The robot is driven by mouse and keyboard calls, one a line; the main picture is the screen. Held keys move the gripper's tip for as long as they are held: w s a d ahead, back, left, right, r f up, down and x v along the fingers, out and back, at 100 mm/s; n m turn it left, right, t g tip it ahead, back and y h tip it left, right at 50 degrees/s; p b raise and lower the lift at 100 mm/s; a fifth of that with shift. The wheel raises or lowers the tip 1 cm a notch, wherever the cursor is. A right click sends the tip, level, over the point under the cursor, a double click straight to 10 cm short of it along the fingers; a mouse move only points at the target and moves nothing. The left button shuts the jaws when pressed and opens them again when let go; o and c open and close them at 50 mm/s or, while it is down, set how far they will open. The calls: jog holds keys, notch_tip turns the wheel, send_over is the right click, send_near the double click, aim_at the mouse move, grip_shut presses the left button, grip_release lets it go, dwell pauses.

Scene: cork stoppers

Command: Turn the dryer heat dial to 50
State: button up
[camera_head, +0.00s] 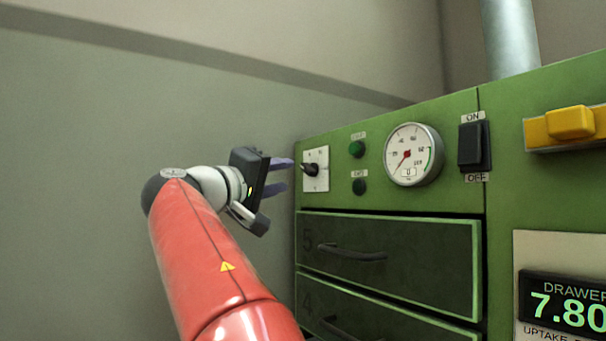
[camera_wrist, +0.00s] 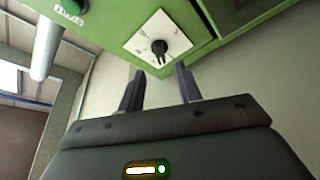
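The heat dial is a black knob (camera_head: 311,170) on a square white plate (camera_head: 322,184) at the upper left of the green dryer front. In the wrist view the knob (camera_wrist: 159,47) sits on its white plate (camera_wrist: 177,41), just beyond my fingertips. The marks on the plate are too small to read. My gripper (camera_head: 287,175) is open and points at the dial from the left. Its two dark fingers (camera_wrist: 157,72) stand apart with nothing between them. The knob looks clear of both fingers.
Right of the dial are a green button (camera_head: 357,149), a dark button (camera_head: 360,186), a round gauge (camera_head: 412,154), a black on/off switch (camera_head: 474,146) and a yellow handle (camera_head: 570,122). Drawers with handles (camera_head: 352,252) lie below. A plain wall (camera_head: 80,150) stands at the left.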

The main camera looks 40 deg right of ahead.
aim_at(305, 171)
jog(key=p+x, duration=0.2)
jog(key=x, duration=0.4)
jog(key=shift+w+d+r, duration=0.1)
jog(key=shift+d+r, duration=0.1)
jog(key=shift+d, duration=0.05)
jog(key=shift+w+d+p, duration=0.15)
jog(key=shift+d+p, duration=0.2)
jog(key=shift+d, duration=0.2)
jog(key=c, duration=0.7)
